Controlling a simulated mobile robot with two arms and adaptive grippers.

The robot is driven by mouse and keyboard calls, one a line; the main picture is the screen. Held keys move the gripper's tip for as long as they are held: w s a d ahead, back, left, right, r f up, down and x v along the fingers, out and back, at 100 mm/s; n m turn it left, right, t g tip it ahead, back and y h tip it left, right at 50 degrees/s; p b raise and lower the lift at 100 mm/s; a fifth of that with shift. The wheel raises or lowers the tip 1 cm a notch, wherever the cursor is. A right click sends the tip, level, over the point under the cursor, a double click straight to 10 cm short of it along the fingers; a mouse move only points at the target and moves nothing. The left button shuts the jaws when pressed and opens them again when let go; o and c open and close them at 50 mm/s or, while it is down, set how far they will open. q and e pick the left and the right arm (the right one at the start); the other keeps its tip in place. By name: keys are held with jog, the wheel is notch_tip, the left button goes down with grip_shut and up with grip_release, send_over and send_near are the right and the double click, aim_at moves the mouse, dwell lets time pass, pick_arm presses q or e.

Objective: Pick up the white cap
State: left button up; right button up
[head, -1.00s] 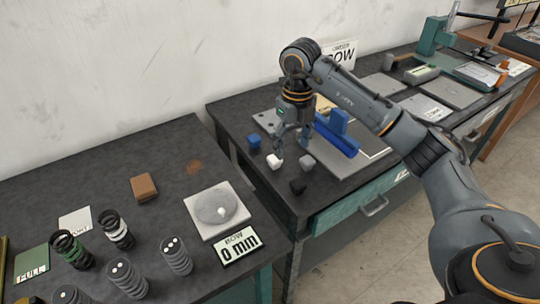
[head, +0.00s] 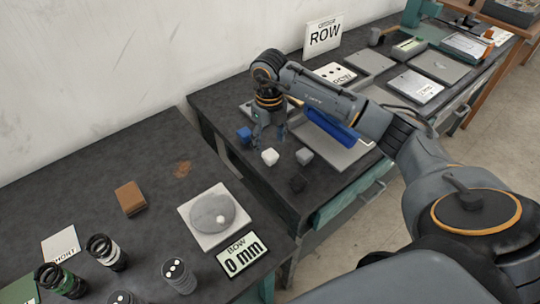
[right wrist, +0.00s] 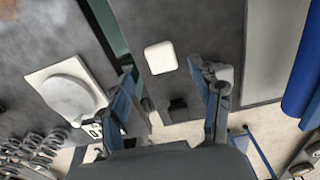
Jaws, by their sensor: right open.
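The white cap (head: 270,157) is a small white block on the dark bench top, between a blue cap (head: 245,135) and a grey cap (head: 304,156). A black cap (head: 297,183) sits nearer the front edge. My right gripper (head: 268,146) points down just behind and above the white cap. In the right wrist view the gripper (right wrist: 172,76) is open and empty. The white cap (right wrist: 160,57) shows between and beyond its fingertips, apart from both. The black cap (right wrist: 177,103) shows between the fingers. My left gripper is out of view.
A blue trough (head: 335,128) stands close right of the gripper on a grey plate (head: 345,152). A gap separates the benches.

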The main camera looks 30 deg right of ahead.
aim_at(269, 152)
jog(key=shift+w+f, duration=0.1)
jog(key=shift+f, duration=0.25)
notch_tip(269, 152, down, 4)
jog(key=shift+f+p, duration=0.1)
jog(key=shift+p, duration=1)
jog(key=shift+w+d+f, duration=0.1)
jog(key=shift+w+f, duration=0.05)
jog(key=shift+f, duration=0.35)
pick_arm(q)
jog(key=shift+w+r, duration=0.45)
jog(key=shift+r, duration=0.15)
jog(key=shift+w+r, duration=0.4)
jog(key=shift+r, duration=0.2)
pick_arm(e)
jog(key=c, duration=1.3)
